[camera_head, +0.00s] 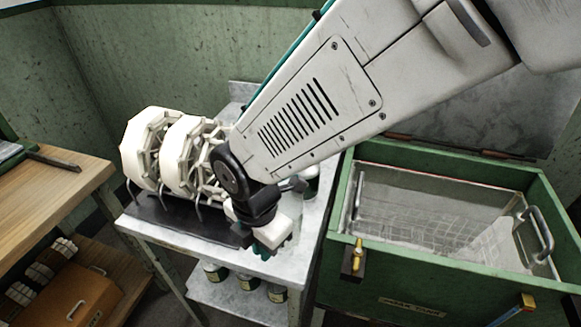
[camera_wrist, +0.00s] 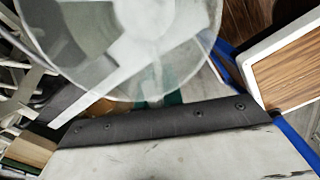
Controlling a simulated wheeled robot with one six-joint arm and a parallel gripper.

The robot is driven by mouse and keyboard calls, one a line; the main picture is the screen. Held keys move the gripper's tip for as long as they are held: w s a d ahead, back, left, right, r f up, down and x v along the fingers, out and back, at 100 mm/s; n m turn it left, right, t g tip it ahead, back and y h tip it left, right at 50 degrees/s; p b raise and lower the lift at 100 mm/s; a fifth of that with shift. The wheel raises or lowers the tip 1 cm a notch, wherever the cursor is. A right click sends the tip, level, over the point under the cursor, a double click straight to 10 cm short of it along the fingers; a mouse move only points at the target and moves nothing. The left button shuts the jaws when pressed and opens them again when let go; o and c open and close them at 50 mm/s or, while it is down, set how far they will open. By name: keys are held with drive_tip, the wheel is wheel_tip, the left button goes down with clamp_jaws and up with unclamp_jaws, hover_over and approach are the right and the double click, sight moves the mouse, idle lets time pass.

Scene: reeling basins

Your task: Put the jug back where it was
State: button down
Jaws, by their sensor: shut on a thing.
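My gripper (camera_head: 268,240) hangs low over the front right part of the metal table (camera_head: 285,262), to the right of the white reels. In the wrist view a large pale, see-through round vessel, which I take to be the jug (camera_wrist: 90,35), fills the upper left, close to the camera. My gripper is shut on it. In the head view I cannot make out the jug; my arm and wrist cover that spot. I cannot tell whether its base touches anything.
White spoked reels (camera_head: 150,155) stand on a dark mat (camera_head: 180,220) on the table. A green basin (camera_head: 335,262) with clear liquid and handles is at right. A wooden bench (camera_head: 50,195) is at left. Jars (camera_head: 247,282) stand on the shelf below.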

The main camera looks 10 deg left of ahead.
drive_tip(key=shift+w+a+f, duration=0.1)
drive_tip(key=shift+w+a, duration=0.2)
drive_tip(key=shift+w, duration=0.25)
drive_tip(key=shift+w+a+f, duration=0.1)
drive_tip(key=shift+w+a, duration=0.15)
drive_tip(key=shift+w, duration=0.3)
drive_tip(key=shift+f, duration=1.65)
drive_tip(key=c, duration=1.5)
unclamp_jaws()
drive_tip(key=shift+f, duration=0.15)
drive_tip(key=shift+c, duration=0.2)
wheel_tip(320, 180, up, 12)
drive_tip(key=shift+r, duration=0.2)
